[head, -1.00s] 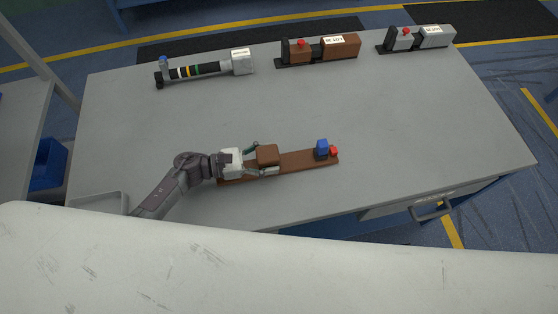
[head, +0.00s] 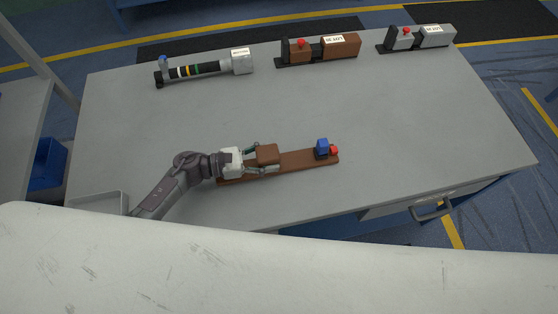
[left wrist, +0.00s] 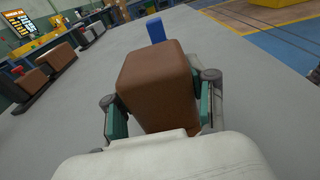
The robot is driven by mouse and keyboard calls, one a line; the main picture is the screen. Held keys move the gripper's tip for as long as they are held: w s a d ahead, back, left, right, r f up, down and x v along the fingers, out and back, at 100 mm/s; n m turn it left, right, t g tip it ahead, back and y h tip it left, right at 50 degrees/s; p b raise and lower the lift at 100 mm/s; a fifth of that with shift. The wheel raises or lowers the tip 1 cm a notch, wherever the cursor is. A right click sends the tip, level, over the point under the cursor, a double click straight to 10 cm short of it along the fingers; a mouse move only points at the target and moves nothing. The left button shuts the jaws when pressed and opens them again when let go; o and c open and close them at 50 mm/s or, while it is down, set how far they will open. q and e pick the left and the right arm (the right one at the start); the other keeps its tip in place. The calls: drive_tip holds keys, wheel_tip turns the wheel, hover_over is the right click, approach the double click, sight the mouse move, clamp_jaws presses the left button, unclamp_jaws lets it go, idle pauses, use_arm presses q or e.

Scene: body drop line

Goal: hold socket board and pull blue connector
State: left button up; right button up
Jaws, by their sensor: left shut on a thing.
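The socket board (head: 298,160) is a long brown board lying on the grey table. A brown block (head: 267,154) stands on its left part and fills the middle of the left wrist view (left wrist: 157,85). The blue connector (head: 322,147) sits near the board's right end, and its blue top shows behind the block in the left wrist view (left wrist: 156,30). A small red piece (head: 335,150) is beside it. My left gripper (head: 264,156) is shut on the brown block, one finger on each side. My right gripper is not in view.
Along the table's back edge lie a dark cylindrical tool (head: 197,71), a brown unit (head: 318,48) and a grey unit (head: 418,38). A shallow tray (head: 100,195) is at the front left. The table (head: 430,120) is clear right of the board.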

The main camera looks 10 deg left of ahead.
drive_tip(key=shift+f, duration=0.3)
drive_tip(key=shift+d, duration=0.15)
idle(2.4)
